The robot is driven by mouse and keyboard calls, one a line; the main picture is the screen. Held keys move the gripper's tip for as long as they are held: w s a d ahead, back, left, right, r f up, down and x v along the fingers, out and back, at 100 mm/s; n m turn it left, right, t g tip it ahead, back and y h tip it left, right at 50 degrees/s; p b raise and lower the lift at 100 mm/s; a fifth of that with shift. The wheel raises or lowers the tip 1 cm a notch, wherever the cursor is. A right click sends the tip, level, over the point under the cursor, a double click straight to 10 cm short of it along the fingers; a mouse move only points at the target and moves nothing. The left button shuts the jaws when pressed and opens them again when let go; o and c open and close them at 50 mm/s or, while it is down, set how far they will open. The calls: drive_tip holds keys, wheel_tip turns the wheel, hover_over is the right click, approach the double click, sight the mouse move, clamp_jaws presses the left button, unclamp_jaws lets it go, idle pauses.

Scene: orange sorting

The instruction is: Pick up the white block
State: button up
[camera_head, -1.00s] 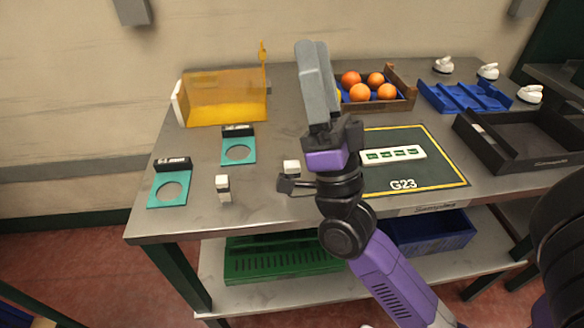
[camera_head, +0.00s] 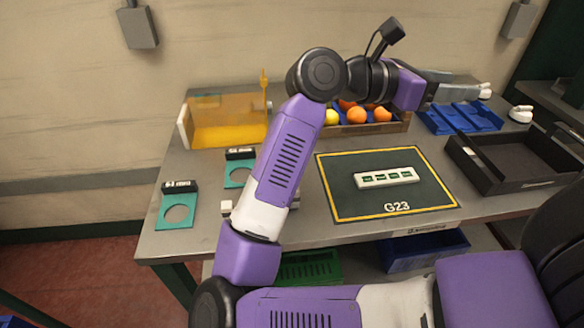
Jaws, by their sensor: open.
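A small white block (camera_head: 226,208) stands near the table's front left, just left of my arm, which partly hides it. My gripper (camera_head: 478,87) is at the far right end of my raised arm, above the blue tray. Its grey fingers point right, are open, and appear empty. It is well away from both blocks.
The dark G23 mat (camera_head: 335,205) bears a white strip (camera_head: 388,178). Behind are a fruit crate (camera_head: 385,128), an orange translucent bin (camera_head: 228,135) and a blue tray (camera_head: 460,118). Teal plates (camera_head: 163,213) lie left; a black tray (camera_head: 515,178) and white knobbed thing (camera_head: 520,113) are right.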

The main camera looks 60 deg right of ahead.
drive_tip(key=w+a+f+m+t+y+p, duration=0.15)
drive_tip(key=w+a+f+t+y, duration=0.25)
drive_tip(key=w+f+t+y, duration=0.45)
drive_tip(key=w+a+f+t+y, duration=0.1)
drive_tip(key=w+a, duration=0.3)
drive_tip(key=w+a+f+t+p, duration=0.1)
drive_tip(key=w+a+f, duration=0.1)
drive_tip(key=w+a, duration=0.2)
drive_tip(key=w+a+f+t+y, duration=0.1)
drive_tip(key=w+a+f, duration=0.1)
drive_tip(key=w+a, duration=0.2)
drive_tip(key=shift+w+f+t+y+p, duration=0.15)
drive_tip(key=shift+w+t+y+p, duration=0.1)
drive_tip(key=shift+w+y+p, duration=0.1)
drive_tip(key=shift+w+a+f, duration=0.1)
drive_tip(key=shift+a+f, duration=0.05)
drive_tip(key=shift+s+a+f+p, duration=0.15)
drive_tip(key=shift+f+p, duration=0.25)
drive_tip(key=shift+f, duration=1.5)
drive_tip(key=shift+s+a+f+p, duration=0.1)
drive_tip(key=shift+a+f+p, duration=0.2)
drive_tip(key=shift+f, duration=1.55)
drive_tip(key=shift+d, duration=0.1)
clamp_jaws()
